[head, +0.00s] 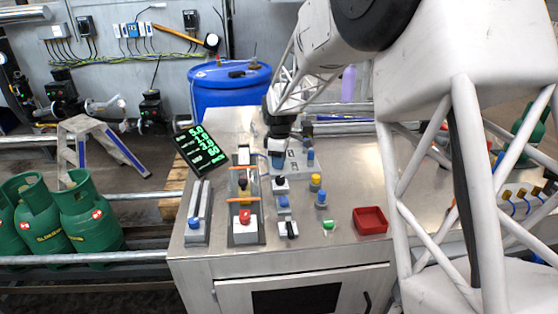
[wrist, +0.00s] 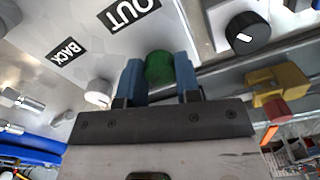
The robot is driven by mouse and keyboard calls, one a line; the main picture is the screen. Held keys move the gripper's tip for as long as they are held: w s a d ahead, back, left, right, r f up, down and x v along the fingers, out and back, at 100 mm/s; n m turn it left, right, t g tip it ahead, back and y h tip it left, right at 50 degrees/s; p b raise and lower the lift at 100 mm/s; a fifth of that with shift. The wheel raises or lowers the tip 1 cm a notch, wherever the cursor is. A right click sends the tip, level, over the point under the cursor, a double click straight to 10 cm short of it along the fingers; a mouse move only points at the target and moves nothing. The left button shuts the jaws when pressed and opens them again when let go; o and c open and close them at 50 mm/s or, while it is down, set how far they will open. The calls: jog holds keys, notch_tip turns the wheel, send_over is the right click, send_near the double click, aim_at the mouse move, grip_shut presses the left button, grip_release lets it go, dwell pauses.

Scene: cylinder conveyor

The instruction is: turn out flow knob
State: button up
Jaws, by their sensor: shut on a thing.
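The green knob (wrist: 159,70) sits beside the label OUT (wrist: 133,10) on a light panel in the wrist view. I take it as the out flow knob. My gripper (wrist: 158,64) has its two blue fingers on either side of this knob, shut on it. In the head view my gripper (head: 277,150) points down at the back of the steel bench, and it hides the knob there.
A black knob (wrist: 248,33) is to the right in the wrist view. The steel bench (head: 345,263) carries several buttons, a red tray (head: 370,220) and a dark display with green digits (head: 200,150). A blue barrel (head: 228,87) stands behind it.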

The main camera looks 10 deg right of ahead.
jog(key=shift+n, duration=0.9)
jog(key=o, duration=0.9)
jog(key=shift+r, duration=3.9)
